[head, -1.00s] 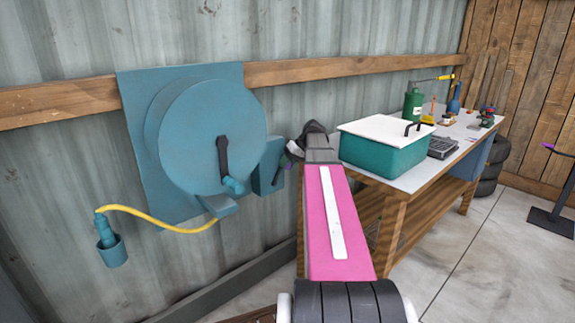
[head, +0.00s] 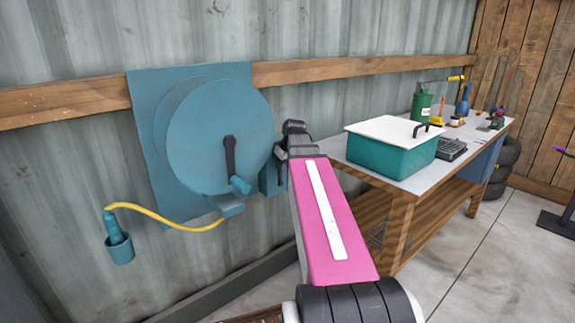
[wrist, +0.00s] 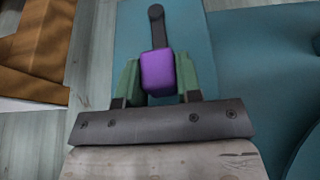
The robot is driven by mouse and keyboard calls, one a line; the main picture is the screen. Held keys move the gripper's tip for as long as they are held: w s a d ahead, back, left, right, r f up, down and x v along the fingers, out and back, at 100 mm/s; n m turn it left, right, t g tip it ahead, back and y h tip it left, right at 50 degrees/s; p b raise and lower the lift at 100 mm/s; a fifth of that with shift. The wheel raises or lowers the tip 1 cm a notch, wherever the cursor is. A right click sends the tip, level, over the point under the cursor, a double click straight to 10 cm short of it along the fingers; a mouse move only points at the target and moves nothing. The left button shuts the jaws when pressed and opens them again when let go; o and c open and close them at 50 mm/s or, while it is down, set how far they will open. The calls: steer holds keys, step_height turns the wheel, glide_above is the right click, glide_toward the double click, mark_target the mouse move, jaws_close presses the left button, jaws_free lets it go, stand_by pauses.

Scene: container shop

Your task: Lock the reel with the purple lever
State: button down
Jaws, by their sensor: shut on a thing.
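The teal reel (head: 215,140) is mounted on a teal backplate on the wall, with a black crank and teal knob on its face. In the wrist view the purple lever grip (wrist: 158,72) sits at the end of a dark lever arm (wrist: 156,28) on a teal plate. My gripper (wrist: 158,80) is shut on the purple grip, a green finger on each side of it. In the head view my pink arm hides most of the lever and the fingers, beside the small teal box (head: 268,178) right of the reel.
A yellow hose (head: 165,217) runs from the reel to a nozzle in a teal cup (head: 120,248). Right of my arm stands a workbench (head: 395,188) with a lidded teal bin (head: 390,155) close by. The floor in front is clear.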

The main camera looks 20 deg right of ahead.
steer(key=c, duration=1.8)
jaws_free()
steer(key=shift+s+a+f, duration=0.15)
steer(key=shift+s+a, duration=0.1)
steer(key=shift+a, duration=0.35)
steer(key=shift+s+a+f, duration=0.15)
steer(key=shift+s+a, duration=0.05)
steer(key=shift+a, duration=0.35)
steer(key=shift+s+a+f, duration=0.15)
steer(key=shift+s+a, duration=0.1)
steer(key=shift+a, duration=0.35)
steer(key=shift+c, duration=0.2)
steer(key=o, duration=1)
steer(key=shift+o, duration=0.2)
steer(key=shift+r, duration=0.1)
steer(key=v, duration=1)
steer(key=shift+r, duration=0.25)
steer(key=shift+s+d, duration=0.1)
